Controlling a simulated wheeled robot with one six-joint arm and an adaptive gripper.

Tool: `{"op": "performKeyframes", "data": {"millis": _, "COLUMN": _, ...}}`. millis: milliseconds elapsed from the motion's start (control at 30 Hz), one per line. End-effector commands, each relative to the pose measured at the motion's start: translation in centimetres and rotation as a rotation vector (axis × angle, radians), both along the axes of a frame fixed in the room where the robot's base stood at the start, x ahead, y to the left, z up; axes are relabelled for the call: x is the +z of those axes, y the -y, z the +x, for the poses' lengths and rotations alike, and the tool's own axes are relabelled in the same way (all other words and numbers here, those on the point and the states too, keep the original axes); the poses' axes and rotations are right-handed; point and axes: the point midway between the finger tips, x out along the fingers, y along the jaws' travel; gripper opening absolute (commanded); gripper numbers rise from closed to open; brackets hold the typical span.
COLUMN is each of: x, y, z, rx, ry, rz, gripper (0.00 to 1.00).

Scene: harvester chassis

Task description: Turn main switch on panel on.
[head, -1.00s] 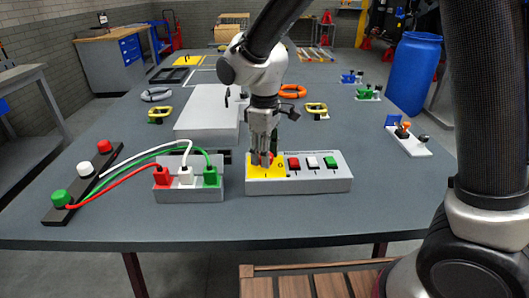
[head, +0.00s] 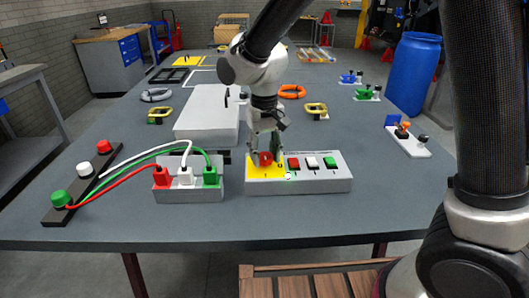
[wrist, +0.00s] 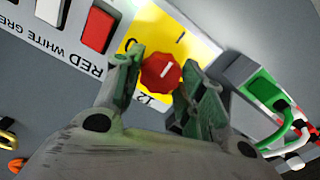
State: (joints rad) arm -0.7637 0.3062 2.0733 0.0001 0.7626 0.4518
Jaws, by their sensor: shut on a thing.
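The main switch is a red rotary knob (wrist: 160,73) on a yellow plate (wrist: 205,50) at the left end of the grey panel box (head: 318,184). In the head view the knob (head: 266,159) shows between the fingers. My gripper (head: 265,154) reaches down onto it from above. In the wrist view my gripper (wrist: 159,76) has one finger on each side of the knob, shut on it. The knob's white line slants towards the "I" mark on the plate. A "0" mark shows beside the left finger, and the fingers hide part of the plate.
Red, white and green buttons (head: 312,162) sit right of the knob on the panel. A socket box (head: 189,194) with red, white and green plugs stands close on the left, its cables running to a dark strip (head: 85,188). A light grey case (head: 207,127) lies behind.

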Motion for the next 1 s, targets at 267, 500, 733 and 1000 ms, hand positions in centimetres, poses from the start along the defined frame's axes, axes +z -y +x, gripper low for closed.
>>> {"op": "performKeyframes", "data": {"millis": 267, "x": 0.09, "y": -0.02, "z": 0.08, "rx": -0.06, "ry": 0.003, "rz": 0.002, "gripper": 0.16}}
{"op": "performKeyframes", "data": {"millis": 500, "x": 0.1, "y": -0.03, "z": 0.09, "rx": -0.067, "ry": 0.003, "rz": 0.002, "gripper": 0.16}}
{"op": "performKeyframes", "data": {"millis": 733, "x": 0.1, "y": -0.02, "z": 0.08, "rx": -0.066, "ry": 0.003, "rz": 0.002, "gripper": 0.47}}
{"op": "performKeyframes", "data": {"millis": 1000, "x": 0.04, "y": 0.0, "z": 0.04, "rx": -0.066, "ry": 0.001, "rz": 0.0, "gripper": 0.61}}
